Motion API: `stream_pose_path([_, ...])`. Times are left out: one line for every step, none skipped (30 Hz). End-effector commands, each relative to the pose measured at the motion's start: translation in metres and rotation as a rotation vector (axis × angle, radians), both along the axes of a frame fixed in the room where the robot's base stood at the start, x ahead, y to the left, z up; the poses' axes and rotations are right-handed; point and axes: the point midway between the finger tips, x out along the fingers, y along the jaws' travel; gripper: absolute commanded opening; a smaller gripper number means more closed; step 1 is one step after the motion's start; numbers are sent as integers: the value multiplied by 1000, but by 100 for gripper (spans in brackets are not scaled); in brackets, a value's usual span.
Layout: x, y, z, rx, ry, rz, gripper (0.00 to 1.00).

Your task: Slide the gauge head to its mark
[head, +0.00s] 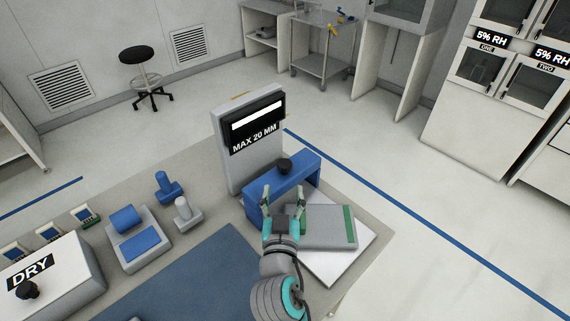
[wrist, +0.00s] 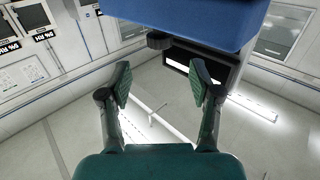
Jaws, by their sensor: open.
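A blue bridge-shaped part (head: 305,168) with a black knob (head: 284,165) on top stands in front of a grey post; it looks like the gauge head. The post carries a black sign (head: 254,126) reading "MAX 20 MM" with a white bar. In the wrist view the blue part (wrist: 185,18) fills the top, with the black knob (wrist: 158,41) below it. My gripper (head: 284,193) is open and empty close in front of the blue part; its fingers spread wide in the wrist view (wrist: 162,82). I cannot make out a clear target mark.
A grey block (head: 325,228) with a green stripe lies on a white plate (head: 338,268), right of my gripper. Left stand a blue-topped grey unit (head: 138,240), small blue and grey pieces and a box labelled "DRY" (head: 60,275). A blue mat (head: 190,280) is bare.

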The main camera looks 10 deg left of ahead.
Motion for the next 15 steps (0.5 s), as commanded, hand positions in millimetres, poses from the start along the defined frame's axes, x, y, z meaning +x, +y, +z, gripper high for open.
stream_pose_path([10,0,1,0,-1,-3,63])
stream_pose_path([16,1,1,0,0,-3,63])
stream_pose_path([23,2,1,1,0,-3,63])
stream_pose_path([29,3,1,1,-1,-3,63])
stream_pose_path([34,3,1,0,-1,-3,63])
stream_pose_path([41,4,1,1,-1,-3,63])
stream_pose_path([46,5,1,1,0,-3,63])
stream_pose_path([51,6,0,0,0,-3,63])
stream_pose_path([57,6,1,0,-1,-2,63])
stream_pose_path([61,7,1,-1,-1,-2,63])
stream_pose_path([65,7,0,-1,0,-2,63])
stream_pose_path([70,8,1,0,-1,-2,63])
stream_pose_path([73,9,1,0,-1,-2,63])
stream_pose_path([75,9,0,0,0,-2,63])
stream_pose_path([78,9,0,0,0,-1,63])
